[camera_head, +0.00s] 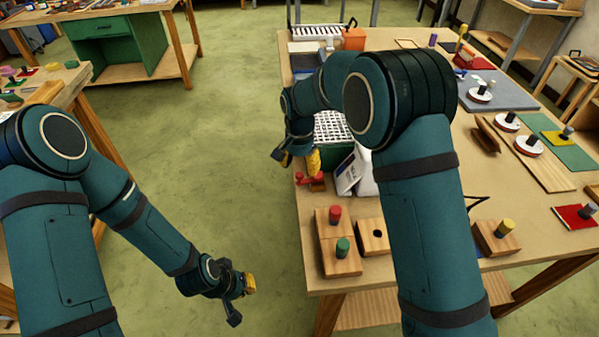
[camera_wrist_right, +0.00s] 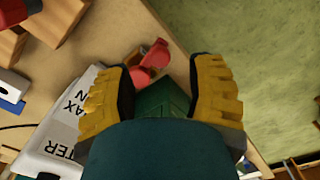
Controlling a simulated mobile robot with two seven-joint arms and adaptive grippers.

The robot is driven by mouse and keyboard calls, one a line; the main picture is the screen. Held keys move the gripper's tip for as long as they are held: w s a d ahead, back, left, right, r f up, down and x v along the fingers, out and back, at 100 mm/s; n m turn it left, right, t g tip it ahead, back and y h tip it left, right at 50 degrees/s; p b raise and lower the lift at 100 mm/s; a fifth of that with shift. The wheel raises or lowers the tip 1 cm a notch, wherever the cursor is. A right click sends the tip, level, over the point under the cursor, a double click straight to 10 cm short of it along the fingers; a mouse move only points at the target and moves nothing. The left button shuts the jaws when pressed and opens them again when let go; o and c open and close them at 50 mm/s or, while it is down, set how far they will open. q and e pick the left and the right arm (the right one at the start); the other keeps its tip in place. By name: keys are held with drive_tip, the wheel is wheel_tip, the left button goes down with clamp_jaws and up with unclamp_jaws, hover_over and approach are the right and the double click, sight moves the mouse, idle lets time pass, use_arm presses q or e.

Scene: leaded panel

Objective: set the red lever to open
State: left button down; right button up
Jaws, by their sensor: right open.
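The red lever (camera_head: 304,179) is at the left edge of the table, by a small wooden block. In the right wrist view the lever (camera_wrist_right: 152,60) shows beyond the gap between the fingers. I cannot read its setting. My right gripper (camera_head: 298,160) is open and empty, just behind the lever in the head view. Its two yellow fingers stand wide apart in the wrist view (camera_wrist_right: 160,78), and no contact with the lever shows. My left gripper (camera_head: 242,297) hangs over the floor, away from the table; its opening is unclear.
A green crate (camera_head: 334,150) and a white lettered box (camera_head: 353,172) stand close to the lever. Wooden blocks (camera_head: 340,263) with red and green knobs sit at the table's near left corner. Open floor (camera_head: 230,130) lies left of the table (camera_head: 315,278).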

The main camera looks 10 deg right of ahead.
sight(299, 174)
wheel_tip(299, 174, up, 8)
drive_tip(key=shift+r, duration=0.15)
idle(0.6)
